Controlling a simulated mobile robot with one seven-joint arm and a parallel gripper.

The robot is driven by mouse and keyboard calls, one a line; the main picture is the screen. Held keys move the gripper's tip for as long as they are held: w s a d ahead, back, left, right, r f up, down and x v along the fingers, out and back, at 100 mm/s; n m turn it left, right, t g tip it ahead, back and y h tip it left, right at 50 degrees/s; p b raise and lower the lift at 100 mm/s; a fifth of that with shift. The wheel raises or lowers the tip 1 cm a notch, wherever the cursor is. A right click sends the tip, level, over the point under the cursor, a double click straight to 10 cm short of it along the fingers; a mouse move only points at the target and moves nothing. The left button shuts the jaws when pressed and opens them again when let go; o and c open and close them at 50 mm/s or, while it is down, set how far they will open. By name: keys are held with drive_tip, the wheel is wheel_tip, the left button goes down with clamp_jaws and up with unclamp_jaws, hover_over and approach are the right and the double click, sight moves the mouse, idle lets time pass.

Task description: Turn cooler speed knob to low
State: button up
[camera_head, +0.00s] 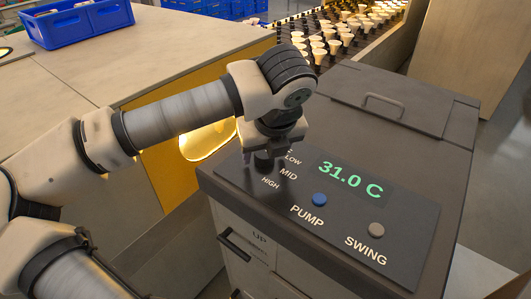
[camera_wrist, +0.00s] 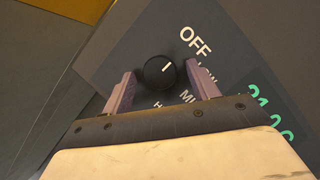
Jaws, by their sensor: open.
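The cooler speed knob (camera_wrist: 157,76) is a round black dial with a white pointer mark. In the wrist view its mark points up and right, toward the OFF label (camera_wrist: 195,40). The LOW label (camera_head: 293,160) is partly covered in both views. My gripper (camera_wrist: 160,69) is open, with one finger on each side of the knob and gaps visible between fingers and knob. In the head view my gripper (camera_head: 270,160) is over the panel's upper left, and I cannot clearly make out the knob there.
The dark control panel (camera_head: 408,226) has a green 31.0 C display (camera_head: 350,180), a blue PUMP button (camera_head: 320,199) and a grey SWING button (camera_head: 376,230). A blue crate (camera_head: 80,22) sits on the table at the left. Several bulbs (camera_head: 335,35) stand behind the cooler.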

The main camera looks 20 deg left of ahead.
drive_tip(key=shift+f, duration=0.1)
drive_tip(key=shift+c, duration=0.5)
drive_tip(key=c, duration=0.9)
